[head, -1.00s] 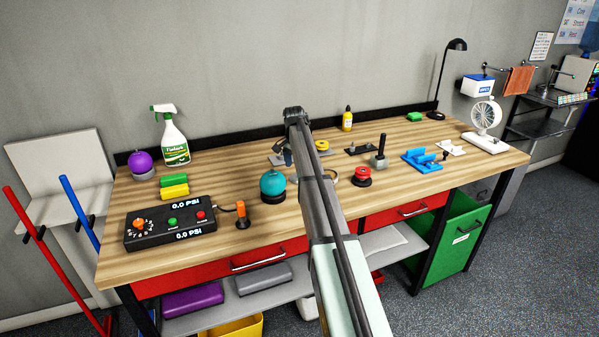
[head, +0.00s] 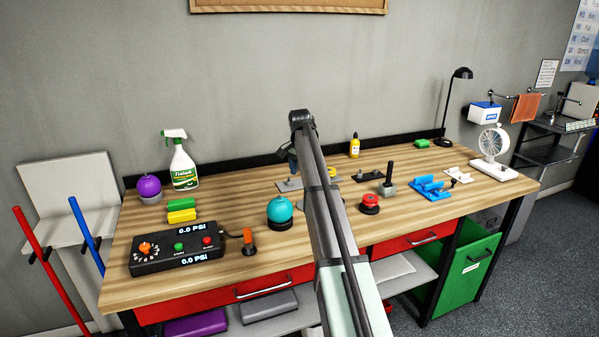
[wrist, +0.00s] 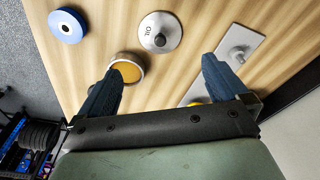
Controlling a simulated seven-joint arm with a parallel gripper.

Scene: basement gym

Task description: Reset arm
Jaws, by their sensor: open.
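My arm (head: 325,205) reaches up over the middle of the wooden workbench (head: 225,222) in the head view. In the wrist view my gripper (wrist: 160,85) is open, its two blue-grey fingers wide apart, with nothing held between them. It hangs above the bench top. A round grey lid marked OIL (wrist: 160,32) lies beyond the fingertips. A cup with a yellow-brown inside (wrist: 126,68) is partly behind the left finger. A grey plate with a peg (wrist: 235,52) is beside the right finger. In the head view the arm hides part of the bench middle.
A teal ball (head: 280,210) and a pressure console (head: 178,247) stand left of my arm. A red round piece (head: 370,202), a post on a block (head: 388,182), blue blocks (head: 430,188) and a fan (head: 492,150) stand right. A spray bottle (head: 182,165) is at the back left.

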